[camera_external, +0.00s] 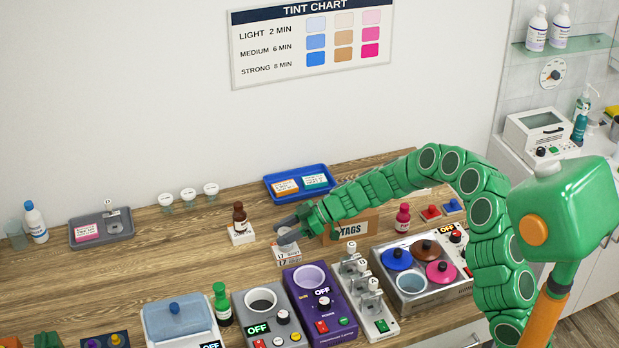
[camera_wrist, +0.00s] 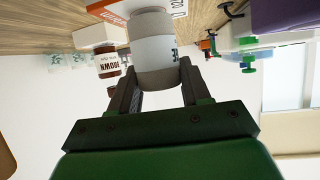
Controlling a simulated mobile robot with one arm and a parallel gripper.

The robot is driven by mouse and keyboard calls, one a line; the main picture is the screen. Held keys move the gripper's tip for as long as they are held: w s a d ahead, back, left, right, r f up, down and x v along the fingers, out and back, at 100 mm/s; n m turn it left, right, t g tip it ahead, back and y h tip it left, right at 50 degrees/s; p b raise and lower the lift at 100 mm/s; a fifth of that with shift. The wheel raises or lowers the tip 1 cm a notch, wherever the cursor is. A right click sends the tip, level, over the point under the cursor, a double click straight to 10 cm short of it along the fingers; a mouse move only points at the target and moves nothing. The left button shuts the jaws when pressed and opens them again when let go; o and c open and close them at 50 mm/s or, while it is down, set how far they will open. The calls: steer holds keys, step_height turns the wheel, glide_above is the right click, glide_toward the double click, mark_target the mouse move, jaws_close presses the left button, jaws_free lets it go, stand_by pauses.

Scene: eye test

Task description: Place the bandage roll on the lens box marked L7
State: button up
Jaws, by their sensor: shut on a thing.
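In the external view my gripper (camera_external: 287,228) is over the small white lens box (camera_external: 288,257), whose label seems to read L7. The roll (camera_external: 288,240) shows there only in part under the fingers. The white and orange box (camera_wrist: 112,14) is right behind the roll's far end in the wrist view. I cannot tell whether roll and box touch.
A brown bottle (camera_external: 240,217) stands on another white box (camera_external: 241,236) just left. A cardboard TAGS box (camera_external: 352,229) is at the right. A purple warmer (camera_external: 318,300) and grey warmer (camera_external: 262,318) stand in front.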

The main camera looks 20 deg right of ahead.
steer(key=shift+f, duration=0.2)
steer(key=o, duration=1)
steer(key=shift+o, duration=0.2)
steer(key=shift+d+r, duration=0.2)
steer(key=shift+d, duration=0.05)
steer(key=v, duration=1.1)
steer(key=shift+d, duration=0.25)
